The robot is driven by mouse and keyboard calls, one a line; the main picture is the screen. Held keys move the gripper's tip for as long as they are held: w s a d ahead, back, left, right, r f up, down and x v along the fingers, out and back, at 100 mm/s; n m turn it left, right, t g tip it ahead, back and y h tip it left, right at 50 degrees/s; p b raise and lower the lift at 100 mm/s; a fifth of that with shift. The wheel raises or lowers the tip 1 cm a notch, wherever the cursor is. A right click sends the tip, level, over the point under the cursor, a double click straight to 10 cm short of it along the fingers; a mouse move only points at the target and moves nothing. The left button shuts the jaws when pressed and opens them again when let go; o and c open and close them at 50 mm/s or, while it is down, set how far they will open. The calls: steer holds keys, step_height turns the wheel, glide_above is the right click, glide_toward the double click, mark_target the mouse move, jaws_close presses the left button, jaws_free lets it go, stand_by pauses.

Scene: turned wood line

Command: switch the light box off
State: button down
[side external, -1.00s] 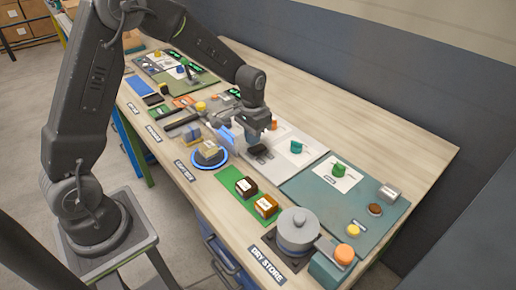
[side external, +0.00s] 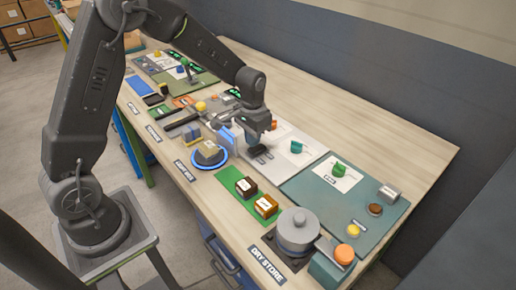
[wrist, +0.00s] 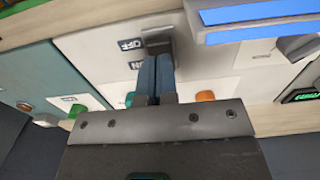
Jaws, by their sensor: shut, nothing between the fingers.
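My gripper (wrist: 157,62) is shut and empty, its two blue-grey fingers side by side. In the side view it (side external: 257,148) is low over the pale panel in the middle of the bench. In the wrist view a grey switch piece (wrist: 158,36) lies just beyond the fingertips, beside the OFF label (wrist: 130,44); the ON label (wrist: 135,65) is nearer the fingers. I cannot tell whether the tips touch the switch; its position is partly hidden by the fingers. A blue-lit panel (side external: 229,134) glows left of my gripper and also shows in the wrist view (wrist: 250,14).
A teal piece (side external: 296,147) and an orange piece (side external: 271,125) stand near my gripper. A blue-lit round stand (side external: 197,165) bears a block in front. A green mat (side external: 229,177) with two boxes and a grey pot (side external: 298,230) stand to the right.

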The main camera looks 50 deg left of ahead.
mark_target(253, 149)
steer(key=shift+f, duration=1.15)
stand_by(0.5)
steer(key=shift+r, duration=3.5)
steer(key=shift+s+r, duration=0.15)
steer(key=shift+r, duration=0.15)
steer(key=s+d+r+t, duration=0.2)
steer(key=s+r, duration=0.4)
steer(key=s, duration=0.5)
steer(key=s+d+r+t, duration=0.3)
steer(key=s+r, duration=0.4)
steer(key=s, duration=0.4)
steer(key=shift+d+r+t, duration=0.2)
steer(key=shift+d+t, duration=0.1)
steer(key=shift+d, duration=0.05)
